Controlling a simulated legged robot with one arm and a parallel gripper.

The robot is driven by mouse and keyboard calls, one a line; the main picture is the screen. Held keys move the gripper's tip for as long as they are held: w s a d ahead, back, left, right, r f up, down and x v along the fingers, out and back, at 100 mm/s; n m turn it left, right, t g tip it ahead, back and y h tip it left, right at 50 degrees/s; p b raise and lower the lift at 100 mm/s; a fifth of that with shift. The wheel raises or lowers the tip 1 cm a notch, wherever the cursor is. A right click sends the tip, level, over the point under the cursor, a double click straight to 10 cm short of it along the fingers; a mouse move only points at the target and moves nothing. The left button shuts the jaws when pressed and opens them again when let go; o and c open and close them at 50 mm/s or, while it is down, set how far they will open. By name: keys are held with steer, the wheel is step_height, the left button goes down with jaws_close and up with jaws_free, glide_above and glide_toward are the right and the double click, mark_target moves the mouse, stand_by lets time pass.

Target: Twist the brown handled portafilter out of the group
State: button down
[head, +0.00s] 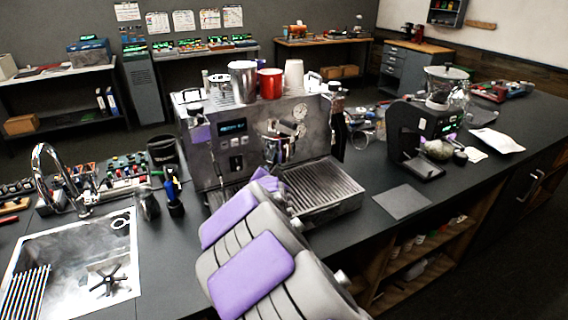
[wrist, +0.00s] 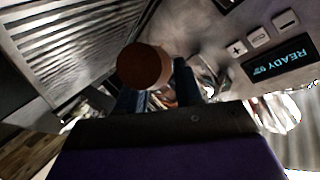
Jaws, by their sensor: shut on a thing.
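The espresso machine (head: 215,150) stands on the dark counter. Its group (head: 277,128) is on the front, above the drip tray. The portafilter's brown handle (wrist: 145,65) shows end-on as a round brown knob in the wrist view. My gripper (wrist: 160,90) is shut on this handle, with a dark finger on either side of it. In the head view my grey and purple arm reaches to the machine's front and hides the handle and the fingertips. The joint between the portafilter and the group is hidden, so I cannot tell whether it is locked.
The slatted drip tray (head: 318,188) lies just below and right of my gripper. Cups, including a red one (head: 270,83), stand on the machine. A grinder (head: 425,135) stands to the right. A sink (head: 75,265) and tap are at the left. A grey mat (head: 401,201) lies on clear counter.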

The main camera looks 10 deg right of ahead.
steer(key=shift+f+p, duration=0.45)
steer(key=shift+f, duration=0.7)
stand_by(5.6)
steer(key=s+a, duration=0.5)
steer(key=s, duration=0.7)
steer(key=shift+a, duration=0.15)
stand_by(0.9)
